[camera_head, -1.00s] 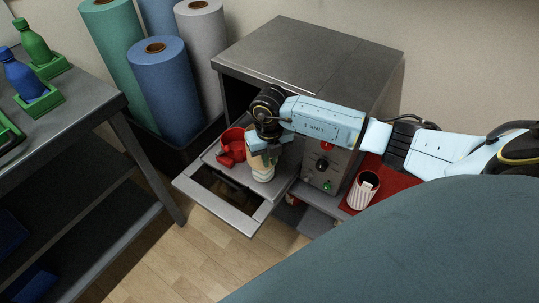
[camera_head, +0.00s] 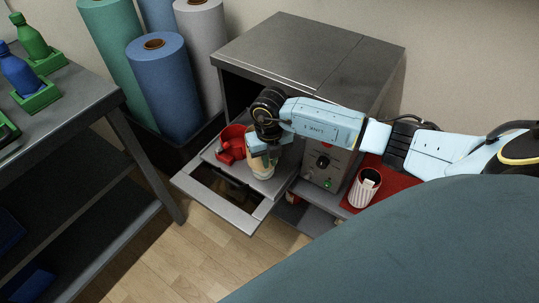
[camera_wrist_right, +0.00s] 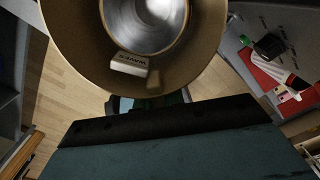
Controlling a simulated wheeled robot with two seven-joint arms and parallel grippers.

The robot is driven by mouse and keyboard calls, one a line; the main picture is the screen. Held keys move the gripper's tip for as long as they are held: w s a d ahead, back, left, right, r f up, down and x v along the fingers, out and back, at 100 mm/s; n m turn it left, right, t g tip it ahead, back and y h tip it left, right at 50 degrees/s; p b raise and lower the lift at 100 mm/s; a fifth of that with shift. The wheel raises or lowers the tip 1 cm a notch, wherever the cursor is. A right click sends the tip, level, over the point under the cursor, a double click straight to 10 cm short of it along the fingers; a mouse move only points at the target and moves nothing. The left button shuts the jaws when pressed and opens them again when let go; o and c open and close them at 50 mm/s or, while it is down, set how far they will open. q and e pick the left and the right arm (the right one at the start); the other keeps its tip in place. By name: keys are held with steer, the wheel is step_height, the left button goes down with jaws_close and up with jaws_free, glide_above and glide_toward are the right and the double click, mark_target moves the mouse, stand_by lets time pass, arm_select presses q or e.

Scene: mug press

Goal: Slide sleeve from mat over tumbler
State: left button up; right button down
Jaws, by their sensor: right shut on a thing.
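My right gripper (camera_head: 263,155) points down and is shut on the tan sleeve (camera_head: 257,162), by its wall as far as I can tell. The sleeve is around the pale tumbler (camera_head: 263,174), whose lower end shows below it. The tumbler stands on the grey pulled-out tray (camera_head: 207,158). In the wrist view the sleeve (camera_wrist_right: 85,55) is a wide tan ring with the tumbler's grey metal inside (camera_wrist_right: 150,18) within it. How far down the sleeve sits is partly hidden by the gripper. The red mat (camera_head: 407,182) lies right of the machine. My left gripper is out of view.
Open floor lies in front.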

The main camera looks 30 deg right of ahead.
steer(key=c, duration=1.4)
jaws_free()
step_height(320, 180, up, 13)
steer(key=p, duration=0.3)
steer(key=shift+r, duration=0.2)
steer(key=shift+p, duration=0.3)
